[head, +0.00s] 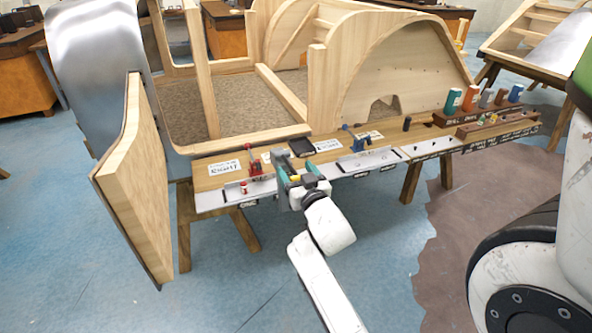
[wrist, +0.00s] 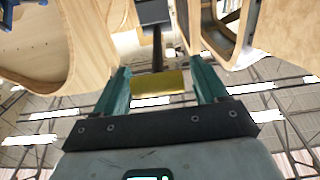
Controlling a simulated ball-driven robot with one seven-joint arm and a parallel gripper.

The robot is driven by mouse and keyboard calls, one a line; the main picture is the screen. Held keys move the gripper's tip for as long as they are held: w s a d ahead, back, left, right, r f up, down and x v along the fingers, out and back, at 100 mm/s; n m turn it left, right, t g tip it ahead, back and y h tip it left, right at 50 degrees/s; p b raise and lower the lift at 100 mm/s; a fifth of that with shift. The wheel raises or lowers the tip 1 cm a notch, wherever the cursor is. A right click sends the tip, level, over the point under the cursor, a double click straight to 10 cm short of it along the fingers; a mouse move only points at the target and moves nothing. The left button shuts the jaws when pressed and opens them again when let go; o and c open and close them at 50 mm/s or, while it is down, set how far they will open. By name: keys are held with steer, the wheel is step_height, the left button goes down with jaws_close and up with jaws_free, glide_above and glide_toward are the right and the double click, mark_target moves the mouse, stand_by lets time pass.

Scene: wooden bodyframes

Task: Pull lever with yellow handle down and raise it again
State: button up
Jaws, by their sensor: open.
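A lever with a yellow handle (wrist: 158,84) shows in the wrist view. Its dark bar (wrist: 157,50) runs from the handle to a dark grey block (wrist: 154,12) at the top of the picture. In the head view my gripper (head: 298,174) is at the front edge of the workbench. The yellow handle cannot be made out there, as my gripper covers that spot.
On the workbench (head: 210,182), a red clamp-like device (head: 253,162) stands left of my gripper and a blue one (head: 354,138) stands right. A black tablet-like item (head: 302,147) lies behind. Coloured bottles (head: 470,98) stand far right. A wooden panel (head: 133,180) rises at the left.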

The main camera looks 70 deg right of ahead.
steer(key=shift+w+d, duration=0.15)
steer(key=shift+d, duration=0.05)
steer(key=shift+c, duration=0.3)
jaws_close()
stand_by(0.3)
